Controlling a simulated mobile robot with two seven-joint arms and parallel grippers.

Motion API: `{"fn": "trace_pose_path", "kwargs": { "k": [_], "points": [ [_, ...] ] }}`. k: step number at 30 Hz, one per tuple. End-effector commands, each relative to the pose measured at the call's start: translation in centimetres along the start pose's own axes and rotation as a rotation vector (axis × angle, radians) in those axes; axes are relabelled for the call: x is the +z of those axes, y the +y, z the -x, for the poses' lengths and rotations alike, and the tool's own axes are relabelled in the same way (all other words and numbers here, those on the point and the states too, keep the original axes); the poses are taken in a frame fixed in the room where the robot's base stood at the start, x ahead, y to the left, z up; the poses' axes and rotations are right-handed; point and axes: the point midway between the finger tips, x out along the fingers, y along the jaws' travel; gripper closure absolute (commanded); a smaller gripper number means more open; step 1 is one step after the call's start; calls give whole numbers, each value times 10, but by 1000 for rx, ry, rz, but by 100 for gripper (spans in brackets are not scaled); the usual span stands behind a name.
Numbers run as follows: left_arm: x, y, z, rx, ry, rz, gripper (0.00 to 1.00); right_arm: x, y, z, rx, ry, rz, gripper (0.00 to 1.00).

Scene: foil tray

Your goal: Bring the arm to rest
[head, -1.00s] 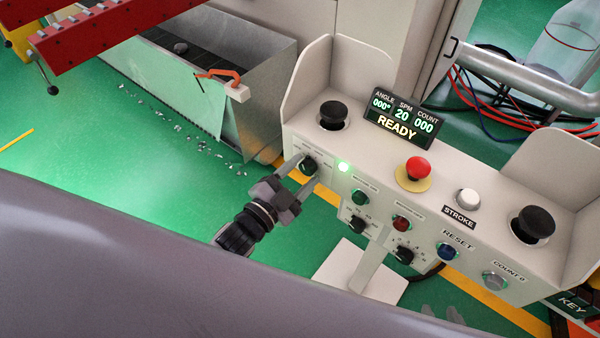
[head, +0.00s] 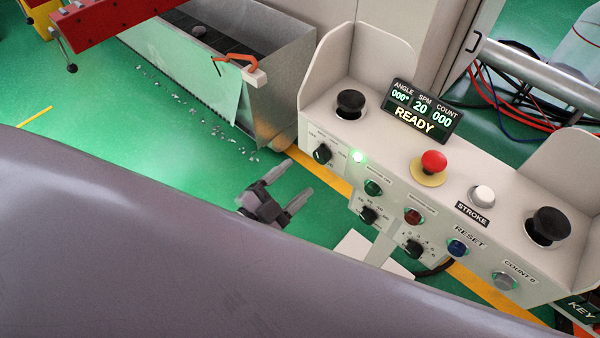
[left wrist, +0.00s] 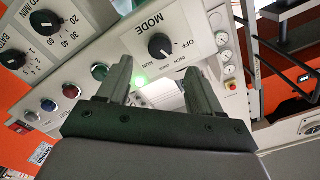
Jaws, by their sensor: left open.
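My left gripper (head: 300,180) is open and empty, just left of and below the black mode knob (head: 322,153) on the front of the beige control console (head: 390,152). There is a gap between its fingers and the knob. In the left wrist view the two fingers (left wrist: 158,75) stand apart, with the mode knob (left wrist: 161,46) beyond their tips. My right gripper is not in view.
The console carries a lit green lamp (head: 358,156), a red mushroom button (head: 434,162), several knobs and a display (head: 420,110) reading READY. A metal bin (head: 272,95) stands behind to the left, with scraps on the green floor. Floor left of the gripper is open.

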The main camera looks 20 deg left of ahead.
Motion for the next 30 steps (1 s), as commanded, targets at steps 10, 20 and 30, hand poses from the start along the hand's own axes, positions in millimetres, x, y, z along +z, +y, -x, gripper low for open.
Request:
{"fn": "trace_pose_path", "kwargs": {
  "k": [10,20,30],
  "points": [
    [0,0,3,0,0,0,35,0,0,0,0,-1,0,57],
    [2,0,6,3,-25,26,35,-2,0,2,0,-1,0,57],
    [40,19,78,61,-480,524,35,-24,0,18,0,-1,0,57]
  ]
}}
